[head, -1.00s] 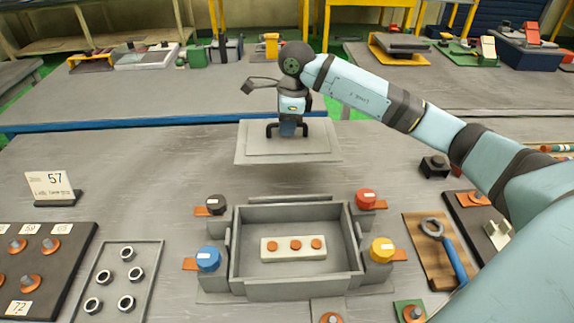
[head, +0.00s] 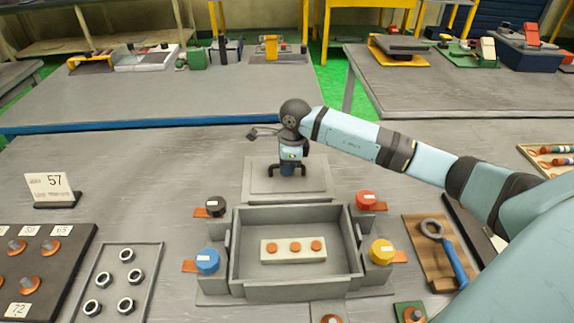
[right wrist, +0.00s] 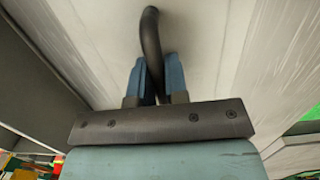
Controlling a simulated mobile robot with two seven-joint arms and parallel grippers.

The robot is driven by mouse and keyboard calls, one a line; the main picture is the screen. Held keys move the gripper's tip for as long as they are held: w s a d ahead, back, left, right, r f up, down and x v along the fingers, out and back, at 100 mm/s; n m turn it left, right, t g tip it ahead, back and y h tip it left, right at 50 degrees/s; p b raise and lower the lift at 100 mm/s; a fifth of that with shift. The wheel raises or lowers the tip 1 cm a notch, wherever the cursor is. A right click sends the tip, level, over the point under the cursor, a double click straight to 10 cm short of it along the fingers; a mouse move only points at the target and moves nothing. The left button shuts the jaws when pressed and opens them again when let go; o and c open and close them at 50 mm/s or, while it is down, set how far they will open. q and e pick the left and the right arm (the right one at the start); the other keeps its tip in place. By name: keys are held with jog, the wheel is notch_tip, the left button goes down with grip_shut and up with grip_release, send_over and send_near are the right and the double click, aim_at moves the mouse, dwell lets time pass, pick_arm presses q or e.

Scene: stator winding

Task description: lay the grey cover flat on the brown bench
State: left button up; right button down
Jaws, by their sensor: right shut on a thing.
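The grey cover (head: 257,190) is a flat plate with a raised middle and a dark handle. It looks level, just behind the open grey box, on or very close above the bench (head: 150,165); I cannot tell whether it touches. The bench looks grey rather than brown here. My right gripper (head: 288,171) points down over the cover and is shut on its handle. In the right wrist view the curved dark handle (right wrist: 151,45) passes between the blue fingers (right wrist: 157,80), above the pale cover face (right wrist: 215,40). My left gripper is not in view.
The open grey box (head: 297,290) holds a white block with orange-brown discs. Black (head: 215,206), red (head: 365,201), blue (head: 207,260) and yellow (head: 382,251) knobs surround it. A sign (head: 50,187) stands left. A wrench (head: 445,248) lies right. Bench left of the cover is clear.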

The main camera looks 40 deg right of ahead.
jog(key=c, duration=1.6)
grip_release()
jog(key=shift+f, duration=0.1)
jog(key=o, duration=0.5)
jog(key=r, duration=0.8)
jog(key=d+r, duration=0.1)
jog(key=r, duration=0.3)
jog(key=shift+s+d+r, duration=0.1)
jog(key=shift+s+r, duration=0.1)
jog(key=shift+s, duration=0.2)
